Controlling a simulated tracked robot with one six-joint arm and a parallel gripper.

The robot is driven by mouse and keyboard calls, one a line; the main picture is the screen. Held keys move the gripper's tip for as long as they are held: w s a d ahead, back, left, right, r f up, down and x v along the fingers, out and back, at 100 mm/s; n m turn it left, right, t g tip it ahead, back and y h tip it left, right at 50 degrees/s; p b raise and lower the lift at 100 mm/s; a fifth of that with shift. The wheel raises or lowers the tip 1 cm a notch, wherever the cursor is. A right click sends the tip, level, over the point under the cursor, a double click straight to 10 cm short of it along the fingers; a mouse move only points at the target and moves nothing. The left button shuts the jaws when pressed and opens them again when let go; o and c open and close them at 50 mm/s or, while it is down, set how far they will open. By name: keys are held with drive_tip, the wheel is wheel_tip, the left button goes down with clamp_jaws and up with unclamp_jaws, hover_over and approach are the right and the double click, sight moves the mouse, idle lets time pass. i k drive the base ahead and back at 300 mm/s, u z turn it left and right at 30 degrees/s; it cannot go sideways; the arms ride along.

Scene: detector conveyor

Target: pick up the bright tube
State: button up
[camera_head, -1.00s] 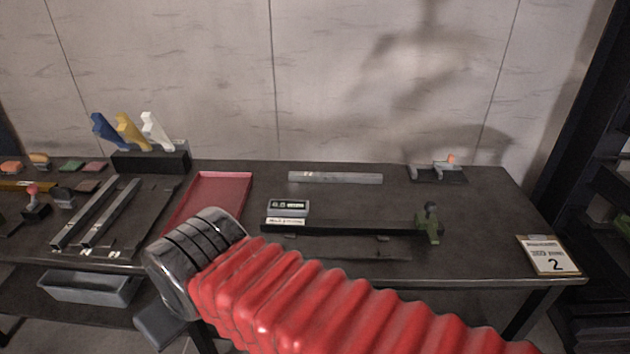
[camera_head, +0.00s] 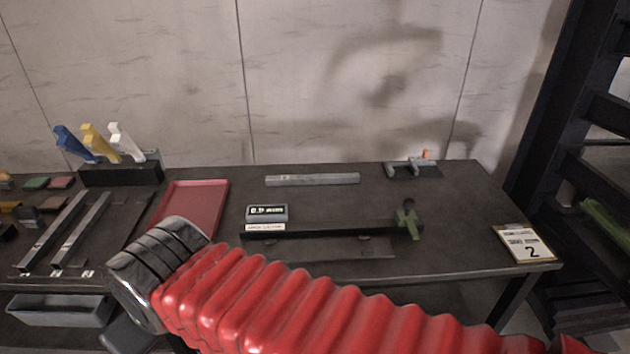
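No thing in view is plainly a bright tube. The nearest match is a light grey metal bar (camera_head: 312,179) lying lengthwise at the back middle of the dark table, with nothing touching it from above. I cannot tell whether it is round or hollow. My red bellows-covered arm crosses the lower part of the picture and ends in a ringed metal section at the lower left. The fingers of my gripper do not show, so its state and anything in it are hidden.
A red tray (camera_head: 193,207) lies left of the bar. A small display box (camera_head: 267,212) and a dark rail with a green clamp (camera_head: 407,219) are in front. A holder with coloured handles (camera_head: 121,172) stands at back left. A card marked 2 (camera_head: 525,244) is at right.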

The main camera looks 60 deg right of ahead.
sight(337, 178)
drive_tip(key=i, duration=0.95)
drive_tip(key=u, duration=0.05)
